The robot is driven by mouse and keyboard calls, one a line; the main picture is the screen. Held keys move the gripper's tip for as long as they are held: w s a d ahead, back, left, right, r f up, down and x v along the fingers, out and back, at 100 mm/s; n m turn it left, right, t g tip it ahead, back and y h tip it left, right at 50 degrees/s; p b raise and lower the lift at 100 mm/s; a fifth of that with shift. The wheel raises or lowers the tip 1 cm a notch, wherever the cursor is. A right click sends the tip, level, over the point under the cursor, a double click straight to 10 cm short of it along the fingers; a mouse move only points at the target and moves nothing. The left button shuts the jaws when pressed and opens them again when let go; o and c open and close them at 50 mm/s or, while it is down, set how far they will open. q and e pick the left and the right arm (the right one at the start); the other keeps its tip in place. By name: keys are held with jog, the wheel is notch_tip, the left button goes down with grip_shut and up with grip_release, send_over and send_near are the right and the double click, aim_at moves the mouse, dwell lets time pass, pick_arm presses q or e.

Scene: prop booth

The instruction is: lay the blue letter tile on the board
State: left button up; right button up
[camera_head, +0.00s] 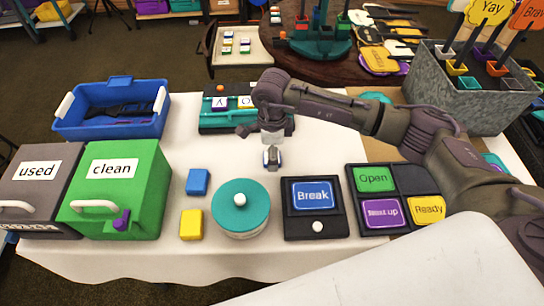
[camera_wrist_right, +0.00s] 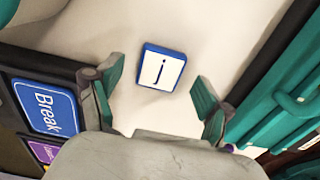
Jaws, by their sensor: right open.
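The blue letter tile (camera_wrist_right: 161,70) has a white face with a "j" and blue edges. It lies on the white tabletop, and in the head view it shows small (camera_head: 272,158) just below my right gripper (camera_head: 271,138). In the right wrist view my right gripper (camera_wrist_right: 155,97) is open, with its teal fingertips apart and the tile beyond them, not held. The teal board (camera_head: 213,121) stands behind and left of the gripper in the head view and holds several letter tiles. The board's teal edge also shows at the right of the wrist view (camera_wrist_right: 285,80). My left gripper is not in view.
A black "Break" sign holder (camera_head: 290,224), a teal-lidded round pot (camera_head: 240,215) and blue (camera_head: 198,182) and yellow (camera_head: 191,224) blocks stand in front. Green "clean" (camera_head: 150,205) and grey "used" (camera_head: 30,215) boxes and a blue bin (camera_head: 75,125) are left. Tabletop around the tile is clear.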

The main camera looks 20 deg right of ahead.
jog(key=shift+f, duration=0.5)
jog(key=c, duration=1.1)
